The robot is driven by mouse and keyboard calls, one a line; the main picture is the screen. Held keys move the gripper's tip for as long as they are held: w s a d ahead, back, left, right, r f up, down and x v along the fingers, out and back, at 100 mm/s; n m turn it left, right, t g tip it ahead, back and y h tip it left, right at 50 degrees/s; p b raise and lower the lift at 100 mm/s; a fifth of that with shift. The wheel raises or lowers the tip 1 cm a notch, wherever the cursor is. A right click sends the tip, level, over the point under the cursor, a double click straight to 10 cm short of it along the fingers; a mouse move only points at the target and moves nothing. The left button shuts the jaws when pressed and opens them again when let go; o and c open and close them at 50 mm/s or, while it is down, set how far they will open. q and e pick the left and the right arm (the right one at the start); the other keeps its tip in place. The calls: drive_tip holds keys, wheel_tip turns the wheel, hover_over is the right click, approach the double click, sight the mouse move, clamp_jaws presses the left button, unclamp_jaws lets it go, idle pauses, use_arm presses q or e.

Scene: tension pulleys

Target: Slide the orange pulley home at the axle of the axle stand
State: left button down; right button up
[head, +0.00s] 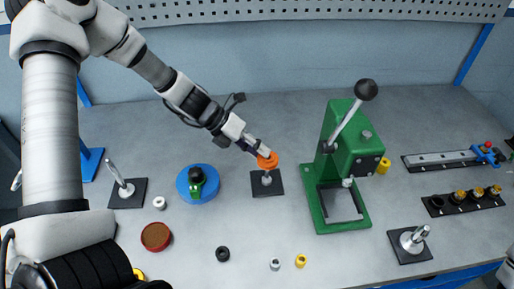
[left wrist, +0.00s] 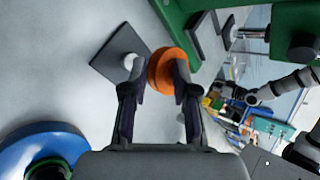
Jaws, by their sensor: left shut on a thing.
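The orange pulley (head: 268,161) is held between the fingertips of my left gripper (head: 262,152), which is shut on it. In the left wrist view the orange pulley (left wrist: 162,68) sits between the two dark fingers of the left gripper (left wrist: 160,82). The axle stand (head: 267,188) has a dark square base and a light axle, directly below the pulley in the head view. The stand's base (left wrist: 112,50) also shows in the left wrist view, with a pale axle part beside the pulley. The pulley hides the axle's upper end; I cannot tell whether it is around the axle.
A green press (head: 345,165) stands close to the right. A blue round holder (head: 198,190) lies to the left. Other stands are at the far left (head: 126,193) and right (head: 410,245). Small rings lie in front. My right arm (left wrist: 285,85) appears far off, its gripper unclear.

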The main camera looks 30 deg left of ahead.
use_arm(q)
drive_tip(key=shift+f, duration=0.1)
drive_tip(key=shift+f+b, duration=1)
drive_tip(key=shift+f, duration=0.35)
drive_tip(key=shift+r+p, duration=0.1)
drive_tip(key=shift+p, duration=0.2)
drive_tip(key=shift+s, duration=0.1)
drive_tip(key=shift+r+p, duration=0.2)
drive_tip(key=shift+p, duration=0.2)
idle(0.7)
